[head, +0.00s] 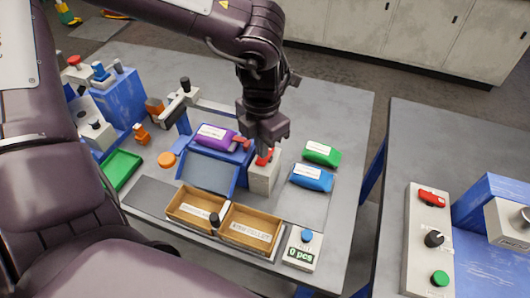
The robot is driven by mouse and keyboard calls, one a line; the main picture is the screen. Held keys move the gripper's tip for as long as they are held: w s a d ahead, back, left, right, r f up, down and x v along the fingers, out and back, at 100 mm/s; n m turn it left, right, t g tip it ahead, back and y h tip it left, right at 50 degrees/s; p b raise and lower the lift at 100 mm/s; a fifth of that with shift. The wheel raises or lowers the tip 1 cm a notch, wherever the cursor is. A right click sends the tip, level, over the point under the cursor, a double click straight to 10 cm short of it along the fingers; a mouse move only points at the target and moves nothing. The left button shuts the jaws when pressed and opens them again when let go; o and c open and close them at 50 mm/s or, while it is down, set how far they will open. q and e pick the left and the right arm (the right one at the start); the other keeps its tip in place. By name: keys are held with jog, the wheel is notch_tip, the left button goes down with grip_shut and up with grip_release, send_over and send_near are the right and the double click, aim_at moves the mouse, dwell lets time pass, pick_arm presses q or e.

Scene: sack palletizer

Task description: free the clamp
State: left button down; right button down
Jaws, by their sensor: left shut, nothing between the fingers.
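A purple sack (213,137) with a white label lies on the blue sloped stand (240,178) in the middle of the table. A small red part (243,142), perhaps the clamp, sits at the sack's right end. My left gripper (264,148) is shut and empty, pointing down just right of that part. Its fingers are above or against a red piece (264,157) on top of a white box (264,177); I cannot tell if they touch. The gripper partly hides this piece. My right gripper is not in view.
Green (322,153) and blue (311,178) sacks lie at right. Two wooden trays (227,207) and a counter reading "0 pcs" (302,250) stand in front. A black-handled lever (185,90) rises behind the stand. A second table (420,150) with controls is at right.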

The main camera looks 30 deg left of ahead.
pick_arm(q)
jog(key=shift+f+b, duration=1.05)
jog(key=shift+b, duration=0.05)
dwell(0.5)
jog(key=shift+r, duration=0.1)
jog(key=shift+r+p, duration=2.25)
jog(key=shift+r, duration=1.15)
